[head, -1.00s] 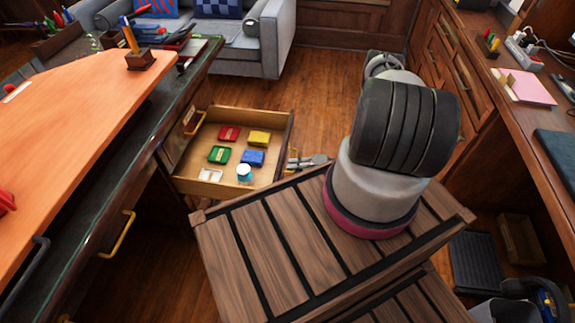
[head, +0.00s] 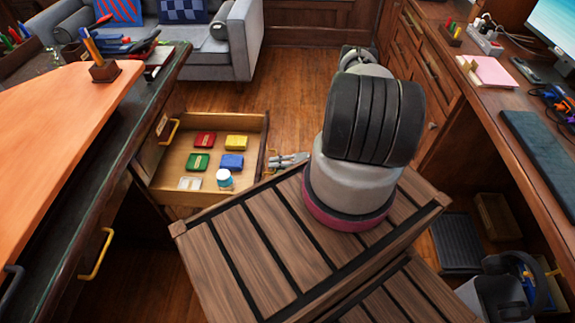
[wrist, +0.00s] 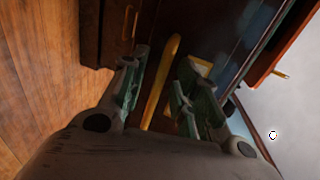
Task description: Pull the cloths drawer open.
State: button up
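A wooden drawer (head: 196,188) stands pulled out of the dark desk on the left in the head view. In it lie small flat red (head: 204,140), yellow (head: 236,142), green (head: 198,161) and blue (head: 231,161) items and a white-and-blue jar (head: 224,179). I cannot tell whether the flat items are cloths. My gripper (head: 288,160) is just outside the drawer's right-hand front. In the wrist view, my gripper (wrist: 158,90) is open, with a yellow bar handle (wrist: 160,80) between its fingers. I see no clear grip on it. A yellow-framed label (wrist: 203,68) is partly hidden behind a finger.
Other yellow handles (head: 171,132) (head: 97,254) are on the desk's drawer side. A grey sofa (head: 240,45) stands behind. A wooden cabinet (head: 432,70) and desk line the right. Bare floor (head: 295,95) lies beyond my gripper.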

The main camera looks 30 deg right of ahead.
jog(key=v, duration=1.1)
